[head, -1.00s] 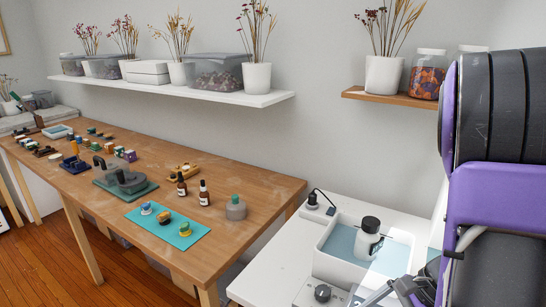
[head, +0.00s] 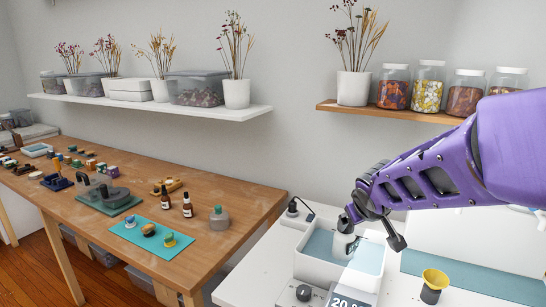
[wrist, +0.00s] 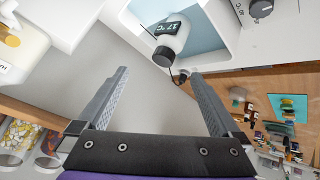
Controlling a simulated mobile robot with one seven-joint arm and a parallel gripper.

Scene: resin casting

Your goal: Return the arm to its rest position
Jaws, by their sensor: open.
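My purple arm reaches in from the right in the head view. My gripper (head: 370,218) is over the white counter by the blue-lined basin (head: 306,262). In the wrist view its two grey fingers (wrist: 158,75) are wide apart with nothing between them. A white bottle (head: 343,246) with a dark label and black cap stands in the basin, its top partly hidden by my gripper in the head view. The bottle also shows in the wrist view (wrist: 182,33), beyond the fingertips and apart from them.
A wooden shelf (head: 390,112) with jars and a plant pot hangs above. The wooden workbench (head: 235,240) at left carries bottles and small parts.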

